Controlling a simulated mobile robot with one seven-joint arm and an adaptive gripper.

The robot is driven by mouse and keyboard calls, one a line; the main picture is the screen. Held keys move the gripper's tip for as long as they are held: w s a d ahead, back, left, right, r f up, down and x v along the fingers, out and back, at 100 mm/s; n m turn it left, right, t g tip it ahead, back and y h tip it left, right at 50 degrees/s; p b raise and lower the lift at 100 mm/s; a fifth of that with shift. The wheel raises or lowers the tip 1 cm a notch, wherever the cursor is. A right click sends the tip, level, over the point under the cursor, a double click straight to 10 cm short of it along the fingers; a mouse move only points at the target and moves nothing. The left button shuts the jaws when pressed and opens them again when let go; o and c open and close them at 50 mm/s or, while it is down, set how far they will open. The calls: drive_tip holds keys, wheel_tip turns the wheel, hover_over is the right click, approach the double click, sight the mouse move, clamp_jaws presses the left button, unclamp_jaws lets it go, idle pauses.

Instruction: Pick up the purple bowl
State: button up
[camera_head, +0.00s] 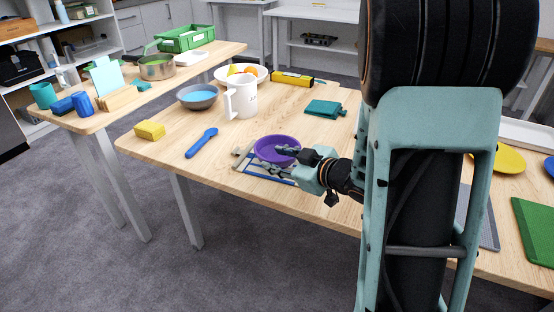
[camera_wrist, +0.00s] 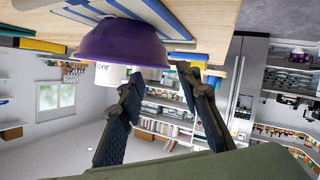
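The purple bowl (camera_head: 268,142) stands upright near the front edge of the wooden table, on or beside a flat grey and blue item (camera_head: 252,171). My gripper (camera_head: 284,160) is at the bowl's right front side in the head view; one finger overlaps the bowl's inside, the other lies lower near its front rim. In the wrist view, which is turned over, the bowl (camera_wrist: 115,45) is at the upper left. There my gripper (camera_wrist: 160,76) has its two fingers spread with an empty gap between them, tips close to the rim. Contact cannot be told.
A white mug (camera_head: 241,100), blue-grey bowl (camera_head: 198,97), blue spoon (camera_head: 201,143) and yellow sponge (camera_head: 150,130) stand left of the bowl. A teal cloth (camera_head: 324,108) lies behind. Bare table (camera_head: 190,160) shows at front left. My arm hides part of the right side.

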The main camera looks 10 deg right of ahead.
sight(263, 158)
drive_tip(key=x, duration=0.1)
drive_tip(key=b+x, duration=0.1)
drive_tip(key=x, duration=0.3)
drive_tip(key=shift+s+a+f+b, duration=0.25)
drive_tip(key=shift+a+f+b, duration=0.05)
drive_tip(key=shift+b, duration=0.05)
drive_tip(key=shift+w+a, duration=0.15)
drive_tip(key=shift+w, duration=0.25)
clamp_jaws()
